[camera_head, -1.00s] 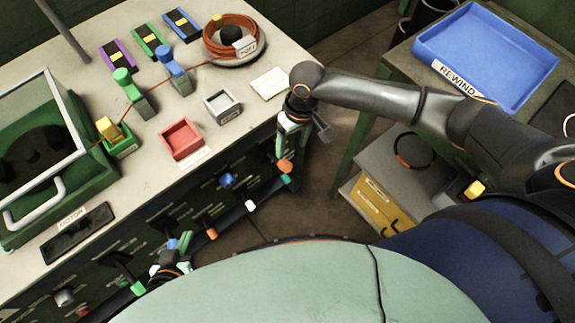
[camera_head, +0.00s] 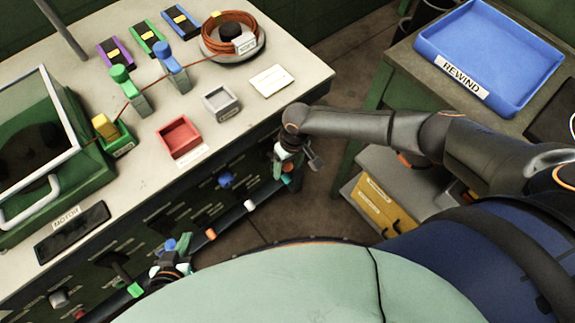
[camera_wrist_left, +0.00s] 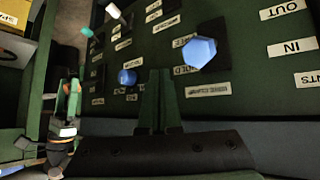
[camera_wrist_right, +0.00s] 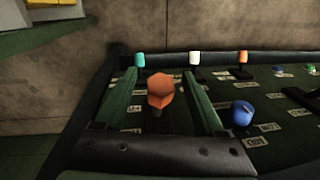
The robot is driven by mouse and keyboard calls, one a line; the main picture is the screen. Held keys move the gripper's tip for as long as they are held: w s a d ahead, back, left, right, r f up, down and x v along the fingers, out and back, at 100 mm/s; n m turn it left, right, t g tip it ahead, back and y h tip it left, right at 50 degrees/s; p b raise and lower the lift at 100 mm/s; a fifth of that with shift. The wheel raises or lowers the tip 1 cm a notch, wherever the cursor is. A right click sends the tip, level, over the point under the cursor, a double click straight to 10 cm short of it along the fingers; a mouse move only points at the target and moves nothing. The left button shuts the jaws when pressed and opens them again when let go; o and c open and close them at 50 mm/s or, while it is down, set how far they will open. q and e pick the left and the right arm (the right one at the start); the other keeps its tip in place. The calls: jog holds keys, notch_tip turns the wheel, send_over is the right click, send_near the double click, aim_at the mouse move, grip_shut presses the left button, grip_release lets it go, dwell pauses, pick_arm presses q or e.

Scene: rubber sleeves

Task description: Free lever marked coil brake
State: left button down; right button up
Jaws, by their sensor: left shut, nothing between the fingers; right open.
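Levers with coloured knobs stick out of the dark green front panel of the bench. No label in view reads clearly as coil brake. My right gripper (camera_wrist_right: 158,108) is open, its fingers either side of an orange knob (camera_wrist_right: 160,88), with gaps visible; contact cannot be told. My left gripper (camera_wrist_left: 160,98) is shut and empty at the panel. A large blue knob (camera_wrist_left: 198,52) is right of its fingertips. In the head view my left gripper (camera_head: 184,243) is partly hidden.
Other knobs near the right gripper are teal (camera_wrist_right: 138,61), white (camera_wrist_right: 194,58), orange (camera_wrist_right: 242,57) and blue (camera_wrist_right: 241,113). The bench top (camera_head: 235,140) holds trays, a cable coil (camera_head: 230,35) and a green box. A blue rewind tray (camera_head: 488,55) lies on the right table.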

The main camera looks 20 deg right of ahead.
grip_shut()
dwell(0.5)
dwell(0.9)
